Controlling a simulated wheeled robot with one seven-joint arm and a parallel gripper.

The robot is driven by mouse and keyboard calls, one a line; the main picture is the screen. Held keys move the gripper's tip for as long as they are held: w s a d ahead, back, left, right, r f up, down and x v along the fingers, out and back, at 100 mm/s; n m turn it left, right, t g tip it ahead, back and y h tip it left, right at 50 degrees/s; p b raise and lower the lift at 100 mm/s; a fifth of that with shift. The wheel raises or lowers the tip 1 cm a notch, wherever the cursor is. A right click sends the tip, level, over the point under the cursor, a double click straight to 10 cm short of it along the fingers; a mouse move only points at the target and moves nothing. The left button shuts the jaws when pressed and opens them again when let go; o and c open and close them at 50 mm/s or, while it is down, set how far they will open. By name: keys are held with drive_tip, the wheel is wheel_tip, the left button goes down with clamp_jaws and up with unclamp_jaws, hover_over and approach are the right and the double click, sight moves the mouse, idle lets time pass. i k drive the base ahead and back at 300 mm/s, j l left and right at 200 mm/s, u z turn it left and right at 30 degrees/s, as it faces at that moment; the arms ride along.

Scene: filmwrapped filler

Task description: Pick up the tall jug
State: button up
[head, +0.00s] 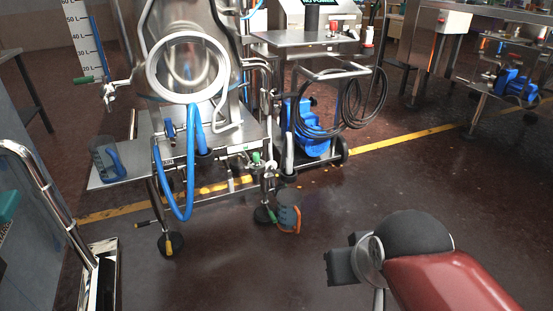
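A grey jug with a blue handle (104,158) stands upright on the left end of a low steel shelf (135,172). A second grey jug with an orange handle (288,214) is lower down, beside the front right leg of the steel machine; I cannot tell what it rests on or hangs from. I cannot tell for certain which is the tall jug. My gripper (341,267) is at the lower right, to the right of and nearer than both jugs, touching neither. Its fingers are dark and partly turned away, so their opening does not show.
The steel machine (190,65) has a blue hose (157,185) looping down in front. A wheeled cart with a blue pump (308,128) and coiled black hose stands behind right. A chrome rail (60,205) is at left. The dark floor (225,275) in front is clear.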

sight(289, 200)
drive_tip(key=i+l+z, duration=0.15)
drive_tip(key=i, duration=0.35)
drive_tip(key=i+l+z, duration=0.15)
drive_tip(key=i+l, duration=0.15)
drive_tip(key=i, duration=0.25)
drive_tip(key=i+l+z, duration=0.15)
drive_tip(key=i, duration=0.35)
